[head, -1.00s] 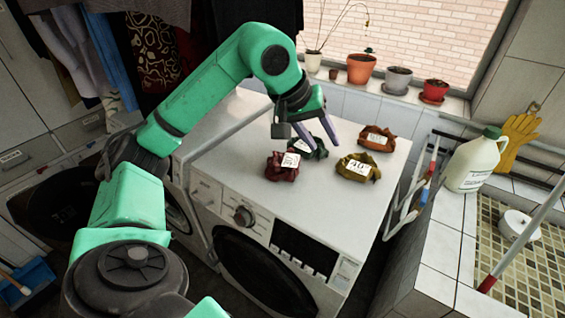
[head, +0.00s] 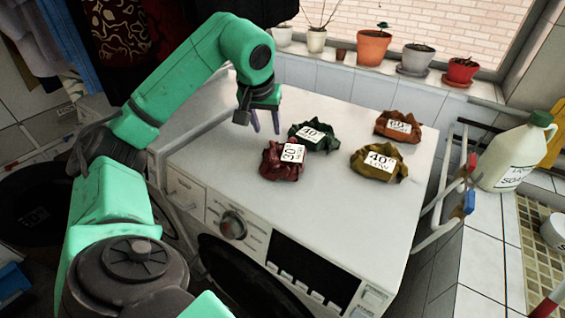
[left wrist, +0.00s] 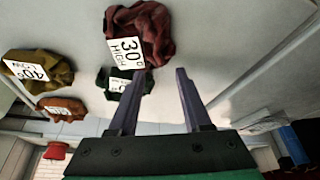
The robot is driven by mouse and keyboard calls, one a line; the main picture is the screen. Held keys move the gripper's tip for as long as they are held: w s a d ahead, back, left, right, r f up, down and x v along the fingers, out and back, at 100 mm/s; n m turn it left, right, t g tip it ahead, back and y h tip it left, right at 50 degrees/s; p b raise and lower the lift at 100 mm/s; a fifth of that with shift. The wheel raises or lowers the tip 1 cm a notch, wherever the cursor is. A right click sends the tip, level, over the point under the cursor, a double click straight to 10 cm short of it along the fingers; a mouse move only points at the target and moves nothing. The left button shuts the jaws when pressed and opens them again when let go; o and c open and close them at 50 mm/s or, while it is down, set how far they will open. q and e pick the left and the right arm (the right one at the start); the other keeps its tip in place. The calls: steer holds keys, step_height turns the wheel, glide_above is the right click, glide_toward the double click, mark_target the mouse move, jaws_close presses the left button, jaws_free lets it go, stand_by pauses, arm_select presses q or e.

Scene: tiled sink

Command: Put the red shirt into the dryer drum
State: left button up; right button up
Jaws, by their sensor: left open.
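The dark red crumpled shirt (head: 275,163), with a white "30°" tag, lies on top of a white front-loading machine (head: 215,170). It also shows at the top of the left wrist view (left wrist: 155,35). My left gripper (head: 265,128) is open and empty, its fingers pointing down behind and slightly left of the red shirt. In the left wrist view the open fingers (left wrist: 162,85) have the shirt beyond their tips, apart from it. A dark round door (head: 240,280) shows on the machine's front, partly cut off. I cannot tell which machine is the dryer. My right gripper is out of view.
Green (head: 320,138), orange-brown (head: 397,118) and mustard (head: 370,175) garments lie nearby. Potted plants (head: 373,50) line the sill. A soap jug (head: 515,155) stands at right. A dark round opening (head: 30,190) is at far left. The machine top's front right is clear.

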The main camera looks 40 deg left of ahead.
mark_target(271, 143)
arm_select(q)
steer(key=x, duration=0.6)
steer(key=shift+w+f+p, duration=0.2)
steer(key=shift+p, duration=0.2)
jaws_close()
stand_by(0.9)
